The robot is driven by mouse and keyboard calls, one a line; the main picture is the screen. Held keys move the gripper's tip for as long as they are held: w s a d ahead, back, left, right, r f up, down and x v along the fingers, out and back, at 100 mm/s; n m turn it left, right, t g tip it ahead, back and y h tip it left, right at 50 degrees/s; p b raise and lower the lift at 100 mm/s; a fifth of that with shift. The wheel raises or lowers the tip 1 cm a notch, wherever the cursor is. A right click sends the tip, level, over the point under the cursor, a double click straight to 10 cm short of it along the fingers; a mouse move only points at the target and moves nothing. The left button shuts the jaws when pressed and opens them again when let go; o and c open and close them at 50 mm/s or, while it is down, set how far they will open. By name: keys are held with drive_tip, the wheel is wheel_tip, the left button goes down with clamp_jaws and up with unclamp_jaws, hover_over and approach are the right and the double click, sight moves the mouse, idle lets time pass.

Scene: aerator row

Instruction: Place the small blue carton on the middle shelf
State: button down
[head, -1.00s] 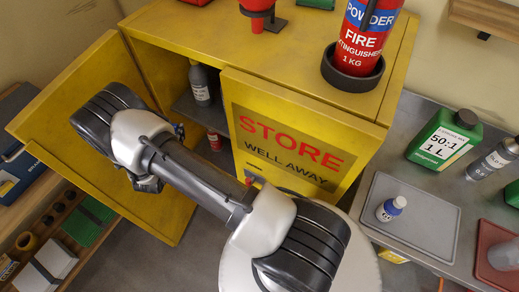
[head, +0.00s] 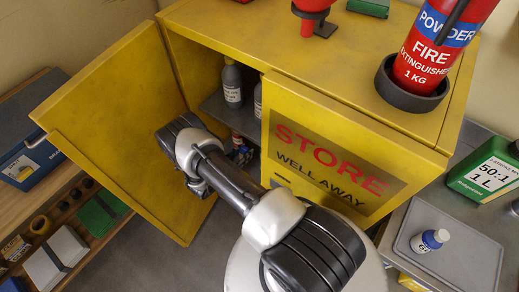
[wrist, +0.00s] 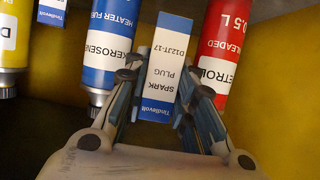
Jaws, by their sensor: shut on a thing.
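The small blue-and-white carton (wrist: 168,65), marked SPARK PLUG, shows upside down in the wrist view between my fingers. My gripper (wrist: 164,100) is shut on it, one finger along each side. In the head view my gripper (head: 243,154) is small and dark at the cabinet's opening, partly hidden by my arm; I cannot make out the carton there. The yellow cabinet (head: 200,35) stands with its left door open. Inside is a grey shelf (head: 212,104) with grey bottles; the lower inside is mostly hidden.
In the wrist view a blue kerosene bottle (wrist: 103,50) and a red petrol bottle (wrist: 222,50) flank the carton. Another small carton (wrist: 52,10) is at upper left. The open door (head: 125,120) and closed STORE door (head: 335,150) bound the opening. A fire extinguisher (head: 440,45) stands on top.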

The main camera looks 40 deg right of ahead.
drive_tip(key=w+d+b, duration=0.1)
drive_tip(key=w+d, duration=0.1)
drive_tip(key=d, duration=0.6)
drive_tip(key=f+b, duration=0.1)
drive_tip(key=f, duration=0.1)
drive_tip(key=f+b, duration=0.1)
drive_tip(key=f, duration=0.1)
drive_tip(key=d+f+b, duration=0.1)
drive_tip(key=f+b, duration=0.1)
drive_tip(key=f, duration=0.1)
drive_tip(key=shift+w+f, duration=0.1)
drive_tip(key=shift+w, duration=0.25)
drive_tip(key=c, duration=1.6)
unclamp_jaws()
drive_tip(key=shift+c, duration=0.2)
